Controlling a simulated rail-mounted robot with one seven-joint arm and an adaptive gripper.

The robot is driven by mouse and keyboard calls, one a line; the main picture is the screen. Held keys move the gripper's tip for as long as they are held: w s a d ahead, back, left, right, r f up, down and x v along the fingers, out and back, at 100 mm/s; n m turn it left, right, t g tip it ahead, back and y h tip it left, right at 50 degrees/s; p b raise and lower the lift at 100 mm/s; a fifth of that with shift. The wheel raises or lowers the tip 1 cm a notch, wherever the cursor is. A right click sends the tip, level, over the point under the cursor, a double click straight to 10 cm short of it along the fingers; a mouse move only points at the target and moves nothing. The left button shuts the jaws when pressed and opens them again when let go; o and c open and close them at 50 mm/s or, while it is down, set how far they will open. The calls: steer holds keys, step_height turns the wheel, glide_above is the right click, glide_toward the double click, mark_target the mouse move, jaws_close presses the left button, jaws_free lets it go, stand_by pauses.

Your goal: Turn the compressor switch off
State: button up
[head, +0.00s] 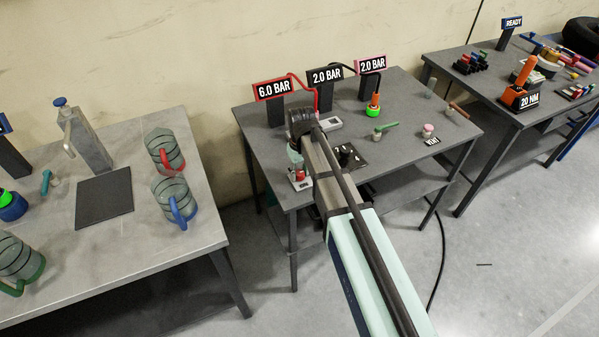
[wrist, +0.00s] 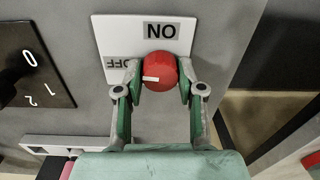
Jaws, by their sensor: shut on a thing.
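The compressor switch is a red round knob (wrist: 161,70) on a white plate (wrist: 108,28) marked ON and OFF. In the wrist view its white pointer mark lies on the left side of the knob, the side of the OFF label (wrist: 124,62); the ON label (wrist: 161,32) is above the knob. My gripper (wrist: 160,84) is shut on the knob, one finger at each side. In the head view the red knob (head: 299,175) shows at the table's front left corner, below my gripper (head: 296,166), which is partly hidden by my arm.
A black dial plate (wrist: 32,66) with numbers lies left of the switch in the wrist view. On the grey table (head: 402,97) stand the 6.0 BAR sign (head: 273,89), two 2.0 BAR signs and small fittings. A mug table (head: 120,235) stands left, with a floor gap between.

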mark_target(300, 172)
steer(key=shift+f+n, duration=0.1)
steer(key=shift+n, duration=0.5)
steer(key=o, duration=1.2)
steer(key=shift+c, duration=0.2)
step_height(300, 172, up, 12)
steer(key=shift+d, duration=0.15)
